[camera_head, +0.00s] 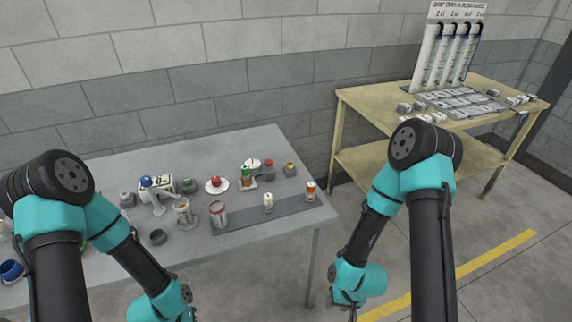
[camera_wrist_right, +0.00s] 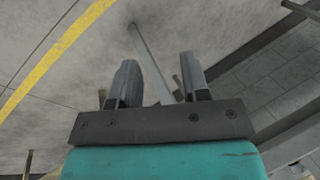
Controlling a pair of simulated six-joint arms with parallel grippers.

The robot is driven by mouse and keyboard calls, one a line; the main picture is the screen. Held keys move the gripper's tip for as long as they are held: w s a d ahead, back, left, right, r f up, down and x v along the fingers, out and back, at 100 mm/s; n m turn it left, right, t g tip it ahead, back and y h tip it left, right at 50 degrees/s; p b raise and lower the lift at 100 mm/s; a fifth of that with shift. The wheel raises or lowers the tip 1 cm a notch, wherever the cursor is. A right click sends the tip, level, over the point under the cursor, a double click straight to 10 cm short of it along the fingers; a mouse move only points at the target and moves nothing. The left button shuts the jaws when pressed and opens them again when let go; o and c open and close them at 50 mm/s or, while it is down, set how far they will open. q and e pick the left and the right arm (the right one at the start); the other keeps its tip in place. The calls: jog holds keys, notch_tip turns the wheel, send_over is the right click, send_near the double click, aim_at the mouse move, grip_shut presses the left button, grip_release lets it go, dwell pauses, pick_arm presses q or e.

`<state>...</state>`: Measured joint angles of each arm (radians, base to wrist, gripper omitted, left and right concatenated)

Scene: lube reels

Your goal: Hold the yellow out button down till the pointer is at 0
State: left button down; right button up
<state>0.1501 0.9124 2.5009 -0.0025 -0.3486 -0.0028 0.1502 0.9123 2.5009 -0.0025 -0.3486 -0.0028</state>
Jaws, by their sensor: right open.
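A small grey box with a yellow top (camera_head: 290,168), apparently the yellow out button, stands near the right end of the grey table's back row. A white round piece (camera_head: 252,163) stands left of it, but I cannot make out a pointer or a 0. My right gripper (camera_wrist_right: 158,68) is open and empty over the floor in the right wrist view. In the head view it is low, right of the grey table and away from the button. My left arm reaches down over the table's front; its gripper is outside the frame.
On the grey table (camera_head: 262,142) are a red button box (camera_head: 268,172), a green one (camera_head: 188,185), a red ball on a white dish (camera_head: 216,184), cups and small bottles. A wooden table (camera_head: 370,105) with a rack stands at the right. Floor lies between the tables.

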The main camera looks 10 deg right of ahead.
jog(key=shift+c, duration=0.4)
grip_shut()
dwell(1.3)
